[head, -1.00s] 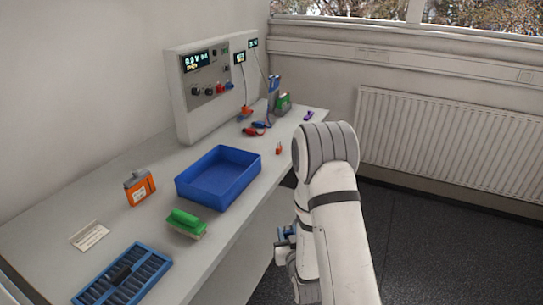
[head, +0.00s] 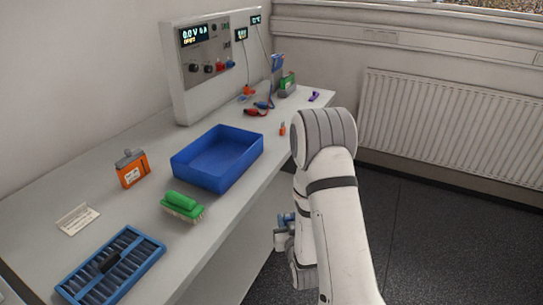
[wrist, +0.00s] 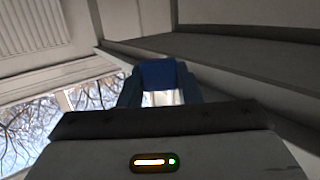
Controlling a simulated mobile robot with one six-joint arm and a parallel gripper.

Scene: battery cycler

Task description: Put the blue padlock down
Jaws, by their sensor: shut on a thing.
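The blue padlock (wrist: 157,73) is between the fingers of my gripper (wrist: 158,92) in the wrist view. Its blue body faces away from the camera, with a pale, shiny part below it. My gripper is shut on it. In the head view my gripper (head: 284,232) hangs low beside the front edge of the workbench (head: 226,222), off the bench top. The padlock cannot be made out clearly there.
On the bench are an empty blue tray (head: 217,178), a green brush (head: 182,206), an orange battery pack (head: 131,169), a blue slotted rack (head: 150,257), a small card (head: 77,219) and a cycler panel (head: 215,65). Bare bench shows between them. A radiator (head: 450,125) lines the right wall.

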